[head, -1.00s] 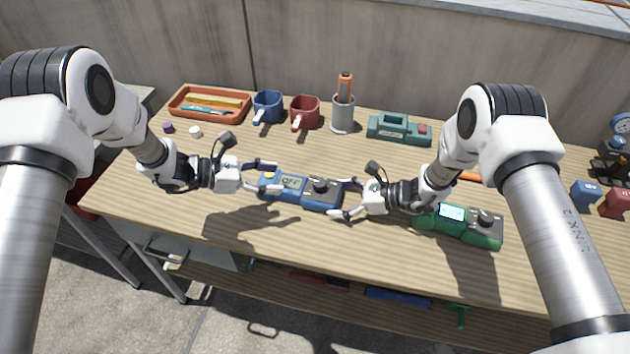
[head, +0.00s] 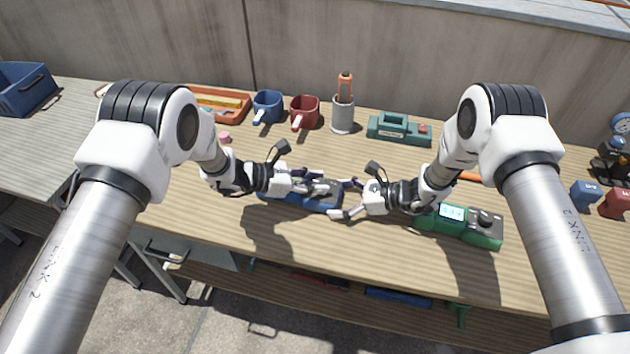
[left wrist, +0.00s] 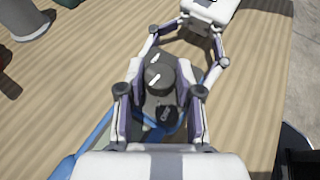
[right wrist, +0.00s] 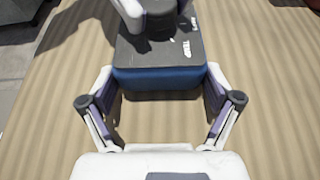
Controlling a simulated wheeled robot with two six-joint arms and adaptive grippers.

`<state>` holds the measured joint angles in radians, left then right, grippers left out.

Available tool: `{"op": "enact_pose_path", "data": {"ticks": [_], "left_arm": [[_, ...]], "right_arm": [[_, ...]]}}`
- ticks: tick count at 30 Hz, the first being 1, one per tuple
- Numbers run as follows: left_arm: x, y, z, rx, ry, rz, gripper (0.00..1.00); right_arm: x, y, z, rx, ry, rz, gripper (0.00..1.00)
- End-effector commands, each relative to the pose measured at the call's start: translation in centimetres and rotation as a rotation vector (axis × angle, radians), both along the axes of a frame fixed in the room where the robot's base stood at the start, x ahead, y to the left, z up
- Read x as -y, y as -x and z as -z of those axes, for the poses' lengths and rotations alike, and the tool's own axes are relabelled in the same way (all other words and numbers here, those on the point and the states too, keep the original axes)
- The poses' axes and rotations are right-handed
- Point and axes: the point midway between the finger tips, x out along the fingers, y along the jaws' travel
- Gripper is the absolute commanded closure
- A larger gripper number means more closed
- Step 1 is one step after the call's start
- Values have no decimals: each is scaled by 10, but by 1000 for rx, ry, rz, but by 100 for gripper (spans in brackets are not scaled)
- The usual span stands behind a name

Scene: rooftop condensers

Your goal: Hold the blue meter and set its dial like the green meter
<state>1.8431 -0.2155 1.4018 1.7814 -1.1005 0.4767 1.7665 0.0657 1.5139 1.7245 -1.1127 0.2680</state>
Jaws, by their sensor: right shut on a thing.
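The blue meter (head: 300,204) lies on the bench, its display hidden under my left arm in the head view. My right gripper (head: 345,198) is shut on the meter's right end; the blue end wall (right wrist: 160,80) shows between its fingers in the right wrist view. My left gripper (head: 328,188) is over the meter, fingers apart on either side of the black dial (left wrist: 160,78), with small gaps visible. The dial bears a white pointer mark. The green meter (head: 470,233) lies to the right with a lit display and a dark dial (head: 487,219); its setting is too small to read.
Small blue (head: 585,195) and red (head: 615,203) blocks are at right. The front strip of bench is clear.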

Motion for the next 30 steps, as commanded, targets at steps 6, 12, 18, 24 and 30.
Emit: {"op": "enact_pose_path", "data": {"ticks": [6, 12, 18, 24, 30], "left_arm": [[0, -1, 0, 2, 1, 8, 100], [1, -4, 0, 7, 4, 151, 100], [2, -5, 0, 6, 4, 335, 100], [1, -4, 0, 1, -1, 396, 100], [1, -4, 0, 0, -1, 396, 100]], "right_arm": [[0, 0, 1, -2, 1, -1, 68], [0, 0, 1, -1, 1, -1, 68], [0, 1, 0, -1, 1, -2, 68], [-1, 1, 0, 0, 1, -2, 68], [-1, 1, 1, 0, 1, -2, 68]]}}
